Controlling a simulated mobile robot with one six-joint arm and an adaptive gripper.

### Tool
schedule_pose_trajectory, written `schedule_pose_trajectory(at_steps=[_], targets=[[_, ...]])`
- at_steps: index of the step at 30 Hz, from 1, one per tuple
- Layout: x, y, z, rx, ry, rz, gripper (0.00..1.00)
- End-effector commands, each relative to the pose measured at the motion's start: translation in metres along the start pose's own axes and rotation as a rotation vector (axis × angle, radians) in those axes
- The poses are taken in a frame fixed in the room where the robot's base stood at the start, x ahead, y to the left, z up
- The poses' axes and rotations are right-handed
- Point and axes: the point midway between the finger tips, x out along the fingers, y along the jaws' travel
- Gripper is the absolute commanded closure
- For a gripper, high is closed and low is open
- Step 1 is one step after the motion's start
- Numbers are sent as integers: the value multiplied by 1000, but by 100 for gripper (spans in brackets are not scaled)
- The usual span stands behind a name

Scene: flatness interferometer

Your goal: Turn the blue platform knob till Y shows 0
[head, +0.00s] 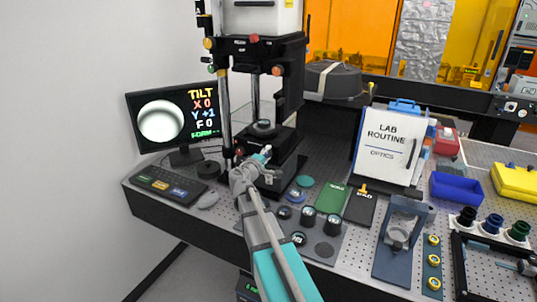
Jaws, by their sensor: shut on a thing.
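The monitor (165,118) at left reads TILT, X 0, Y +1, F 0, with FORM below, next to a bright round pattern. The black interferometer (270,50) stands right of it, with its low platform (283,172) at the base. My gripper (262,155) reaches the front of this platform and is shut there. It appears to be on the blue platform knob, which the gripper and arm hide from this view. A round dark part (264,127) sits above the platform.

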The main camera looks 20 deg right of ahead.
Motion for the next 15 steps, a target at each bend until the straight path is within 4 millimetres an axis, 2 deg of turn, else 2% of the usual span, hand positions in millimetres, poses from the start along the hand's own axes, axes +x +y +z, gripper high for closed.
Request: schedule_pose_trajectory(at_steps=[6, 15], targets=[[-2, -2, 0, -144, 4, -3, 100], [-2, -2, 0, -238, 4, -4, 100]])
